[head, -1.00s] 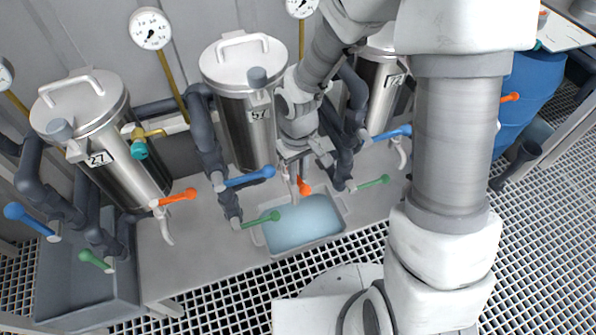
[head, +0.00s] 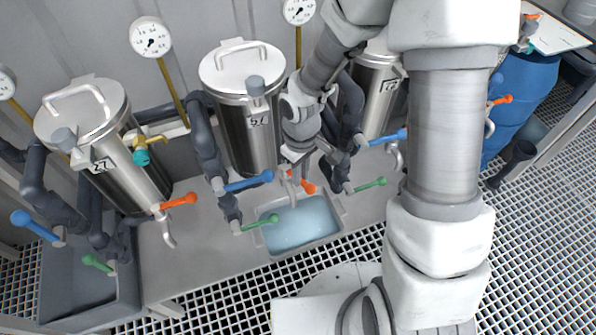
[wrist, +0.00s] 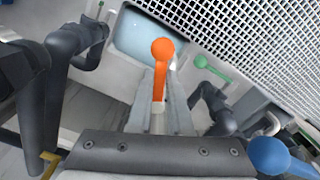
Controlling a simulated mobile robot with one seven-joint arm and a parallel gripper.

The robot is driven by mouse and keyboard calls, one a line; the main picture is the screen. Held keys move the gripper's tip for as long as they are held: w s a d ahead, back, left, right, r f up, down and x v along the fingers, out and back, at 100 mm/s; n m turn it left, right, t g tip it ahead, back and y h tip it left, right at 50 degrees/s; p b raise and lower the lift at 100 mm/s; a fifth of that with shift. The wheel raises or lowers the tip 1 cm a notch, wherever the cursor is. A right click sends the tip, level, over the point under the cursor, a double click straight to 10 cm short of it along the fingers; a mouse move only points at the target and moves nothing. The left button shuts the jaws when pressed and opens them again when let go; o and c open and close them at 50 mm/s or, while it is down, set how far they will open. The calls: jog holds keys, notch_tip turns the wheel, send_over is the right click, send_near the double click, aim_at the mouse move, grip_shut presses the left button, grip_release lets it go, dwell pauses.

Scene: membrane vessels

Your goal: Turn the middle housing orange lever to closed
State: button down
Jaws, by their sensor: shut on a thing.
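The middle housing (head: 250,125) is a steel vessel labelled 57. Its orange lever (head: 309,188) sticks out low on its right side, above the tray, with the ball end showing below my gripper (head: 299,172). In the wrist view the orange lever (wrist: 161,68) runs up between the two fingers of my gripper (wrist: 156,98), which are shut on its shaft. The ball end is beyond the fingertips. The lever's pivot is hidden by the gripper in the head view.
The middle housing's blue lever (head: 249,182) and green lever (head: 260,223) are left of the gripper. A tray of bluish liquid (head: 299,225) lies below. Dark pipes and the right housing (head: 377,95) stand close on the right. The left housing (head: 125,150) has its own orange lever (head: 180,201).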

jog(key=c, duration=0.8)
grip_release()
notch_tip(320, 180, up, 18)
jog(key=p, duration=0.6)
jog(key=shift+f, duration=0.25)
jog(key=shift+c, duration=0.4)
